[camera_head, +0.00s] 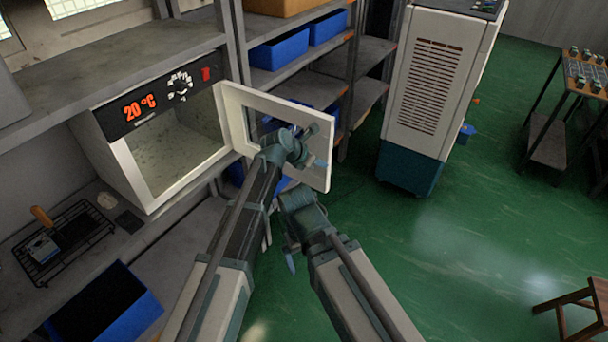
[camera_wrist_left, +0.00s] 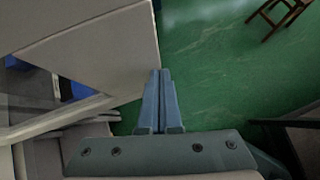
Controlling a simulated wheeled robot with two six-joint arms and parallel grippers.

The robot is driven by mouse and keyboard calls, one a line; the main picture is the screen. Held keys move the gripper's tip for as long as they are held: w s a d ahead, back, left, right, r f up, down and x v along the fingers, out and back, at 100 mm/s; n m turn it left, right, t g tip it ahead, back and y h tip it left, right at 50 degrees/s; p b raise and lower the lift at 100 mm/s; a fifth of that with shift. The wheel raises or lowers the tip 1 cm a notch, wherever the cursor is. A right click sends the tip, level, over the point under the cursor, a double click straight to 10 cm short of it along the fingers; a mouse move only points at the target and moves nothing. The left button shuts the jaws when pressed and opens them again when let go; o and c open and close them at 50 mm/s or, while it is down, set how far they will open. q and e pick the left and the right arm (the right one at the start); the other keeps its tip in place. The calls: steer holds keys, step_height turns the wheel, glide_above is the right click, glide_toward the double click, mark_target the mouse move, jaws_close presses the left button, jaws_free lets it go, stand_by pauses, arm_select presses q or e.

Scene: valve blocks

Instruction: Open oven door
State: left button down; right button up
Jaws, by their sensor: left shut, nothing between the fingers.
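The white oven (camera_head: 125,172) stands on the shelf at the left in the head view, its cavity uncovered. Its framed door (camera_head: 325,178) is swung out to the right, well away from the opening. The door also shows at upper left in the left wrist view (camera_wrist_left: 105,45). My left gripper (camera_head: 320,163) is in front of the door's lower outer part. In the left wrist view its fingers (camera_wrist_left: 160,75) are together and empty, beside the door's edge. My right gripper (camera_head: 290,262) hangs below the door; its finger opening is not clear.
The oven panel (camera_head: 160,100) reads 20 °C. A wire rack (camera_head: 62,242) and a blue bin (camera_head: 105,310) are at lower left. Shelving with blue bins (camera_head: 278,48) stands behind the door. A white cabinet (camera_head: 435,80) stands to the right.

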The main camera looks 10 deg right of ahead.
mark_target(325, 153)
arm_select(q)
steer(key=shift+w+d, duration=1.55)
steer(key=shift+w, duration=0.05)
steer(key=p+v, duration=0.9)
steer(key=v, duration=0.4)
steer(key=shift+a+r+p, duration=0.25)
steer(key=shift+p, duration=0.15)
steer(key=shift+s, duration=0.15)
